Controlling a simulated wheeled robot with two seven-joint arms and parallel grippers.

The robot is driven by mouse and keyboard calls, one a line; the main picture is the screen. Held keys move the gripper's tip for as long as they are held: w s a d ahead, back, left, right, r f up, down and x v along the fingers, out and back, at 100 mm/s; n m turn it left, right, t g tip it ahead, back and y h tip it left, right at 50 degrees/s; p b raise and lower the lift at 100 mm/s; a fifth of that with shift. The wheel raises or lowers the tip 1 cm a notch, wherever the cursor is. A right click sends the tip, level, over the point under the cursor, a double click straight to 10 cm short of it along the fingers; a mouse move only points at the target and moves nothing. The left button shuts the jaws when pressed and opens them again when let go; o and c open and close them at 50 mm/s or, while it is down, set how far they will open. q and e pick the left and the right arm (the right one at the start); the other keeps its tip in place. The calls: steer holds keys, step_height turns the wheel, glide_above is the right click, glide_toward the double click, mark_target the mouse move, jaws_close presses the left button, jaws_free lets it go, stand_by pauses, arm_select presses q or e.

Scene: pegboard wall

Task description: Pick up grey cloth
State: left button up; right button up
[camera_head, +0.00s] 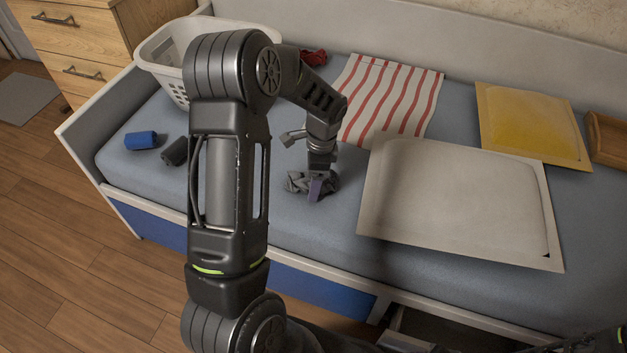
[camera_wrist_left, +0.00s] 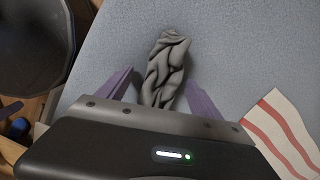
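The grey cloth (camera_head: 296,182) lies crumpled on the blue-grey mattress, near its front edge. My left gripper (camera_head: 318,188) is right at the cloth and hides part of it in the head view. In the left wrist view the cloth (camera_wrist_left: 166,65) is a long, folded bundle. It lies between the two spread purple fingers of my left gripper (camera_wrist_left: 160,82), with a gap visible on both sides. The far end of the cloth reaches past the fingertips. The left gripper is open. My right gripper is not seen.
A white laundry basket (camera_head: 165,62) stands at the back left. Blue (camera_head: 141,140) and dark (camera_head: 174,151) rolls lie at left. A striped cloth (camera_head: 392,98), white cushion (camera_head: 455,200), yellow cushion (camera_head: 530,125) and wooden tray (camera_head: 608,138) are to the right.

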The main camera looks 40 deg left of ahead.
arm_select(q)
steer(key=c, duration=1.4)
step_height(320, 180, up, 10)
steer(key=shift+p, duration=1.1)
